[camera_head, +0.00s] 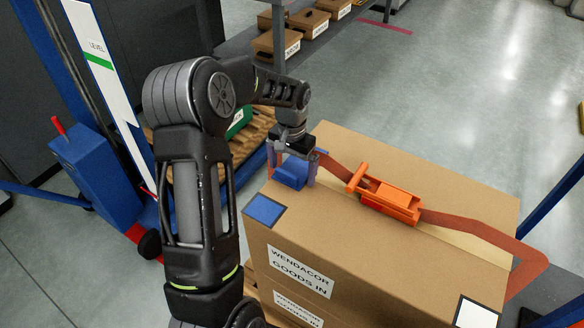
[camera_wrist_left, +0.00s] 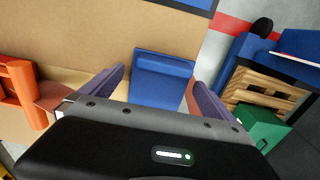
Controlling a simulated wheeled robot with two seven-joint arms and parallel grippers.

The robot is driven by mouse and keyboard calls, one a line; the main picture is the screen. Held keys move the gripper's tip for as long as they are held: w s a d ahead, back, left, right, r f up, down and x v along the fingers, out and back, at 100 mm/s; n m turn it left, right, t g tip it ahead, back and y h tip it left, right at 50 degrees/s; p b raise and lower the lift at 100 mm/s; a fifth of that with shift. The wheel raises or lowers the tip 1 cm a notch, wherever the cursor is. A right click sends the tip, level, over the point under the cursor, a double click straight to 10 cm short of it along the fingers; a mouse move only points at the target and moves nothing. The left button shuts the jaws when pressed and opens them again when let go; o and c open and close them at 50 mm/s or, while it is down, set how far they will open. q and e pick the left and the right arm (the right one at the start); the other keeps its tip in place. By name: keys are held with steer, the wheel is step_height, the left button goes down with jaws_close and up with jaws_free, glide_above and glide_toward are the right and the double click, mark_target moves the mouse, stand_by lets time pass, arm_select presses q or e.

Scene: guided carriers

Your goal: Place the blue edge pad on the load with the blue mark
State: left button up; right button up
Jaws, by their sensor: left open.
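The blue edge pad (camera_head: 291,174) sits at the left edge of the big carton's top, just behind the blue mark (camera_head: 263,210) and apart from it. The load is a brown carton (camera_head: 390,262) labelled WENDACOR GOODS IN. My left gripper (camera_head: 292,169) is open, with one finger on each side of the pad. In the left wrist view the pad (camera_wrist_left: 162,80) lies between the spread fingers (camera_wrist_left: 157,98), with gaps beside it. A corner of the blue mark shows at the top of that view (camera_wrist_left: 200,3). My right gripper is not in view.
An orange strap (camera_head: 480,226) with an orange ratchet (camera_head: 385,200) crosses the carton top. A white mark (camera_head: 476,312) is at the near right corner. A blue lifter (camera_head: 95,165) stands left, a green box (camera_head: 238,122) on a pallet behind. A shelf with small cartons (camera_head: 276,43) is at the back.

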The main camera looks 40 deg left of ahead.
arm_select(q)
step_height(320, 180, up, 12)
steer(key=shift+r, duration=0.2)
stand_by(0.4)
steer(key=shift+s, duration=0.1)
stand_by(0.4)
